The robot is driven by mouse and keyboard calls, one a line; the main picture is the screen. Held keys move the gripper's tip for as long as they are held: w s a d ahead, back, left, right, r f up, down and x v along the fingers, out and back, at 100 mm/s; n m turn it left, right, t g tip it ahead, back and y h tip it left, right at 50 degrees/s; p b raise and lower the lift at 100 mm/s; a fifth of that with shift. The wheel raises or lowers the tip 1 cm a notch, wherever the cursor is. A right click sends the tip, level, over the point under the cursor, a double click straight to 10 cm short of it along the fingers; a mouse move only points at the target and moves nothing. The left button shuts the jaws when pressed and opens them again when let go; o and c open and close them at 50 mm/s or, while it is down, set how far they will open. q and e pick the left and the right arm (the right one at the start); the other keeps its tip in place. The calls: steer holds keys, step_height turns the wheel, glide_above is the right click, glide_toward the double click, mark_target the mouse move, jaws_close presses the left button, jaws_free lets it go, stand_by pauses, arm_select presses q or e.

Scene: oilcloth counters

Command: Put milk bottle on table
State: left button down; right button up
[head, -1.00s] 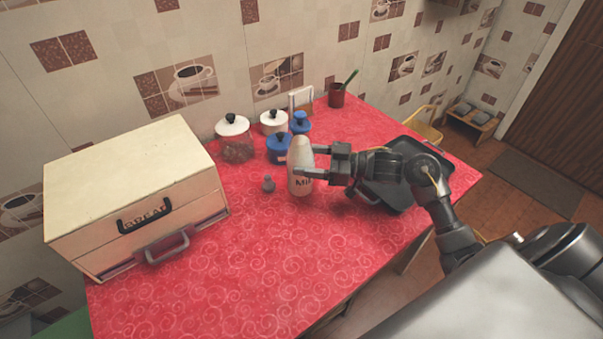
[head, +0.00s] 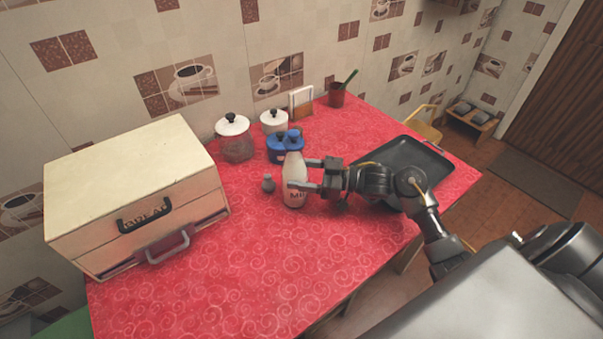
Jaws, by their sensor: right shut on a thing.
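The white milk bottle (head: 293,181) with dark lettering stands close to upright at the red-covered table (head: 270,255), near its middle. Whether its base touches the cloth cannot be told for sure. My right gripper (head: 305,176) reaches in from the right and is shut on the bottle, with its fingers around the bottle's upper body. Part of the bottle is hidden by the fingers. My left gripper is not in view.
Blue canisters (head: 283,147), a glass jar (head: 235,139) and a white pot (head: 274,121) stand behind. A bread box (head: 135,190) is at left, a dark tray (head: 405,166) at right. The front cloth is clear.

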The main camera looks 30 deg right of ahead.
steer(key=o, duration=1.7)
steer(key=shift+c, duration=0.2)
steer(key=shift+o, duration=0.8)
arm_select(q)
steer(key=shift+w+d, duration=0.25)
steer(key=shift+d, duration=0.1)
arm_select(e)
steer(key=shift+s+d, duration=0.15)
steer(key=shift+d, duration=0.05)
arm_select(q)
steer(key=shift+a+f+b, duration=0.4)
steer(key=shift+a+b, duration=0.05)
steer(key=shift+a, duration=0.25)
arm_select(e)
steer(key=v, duration=0.7)
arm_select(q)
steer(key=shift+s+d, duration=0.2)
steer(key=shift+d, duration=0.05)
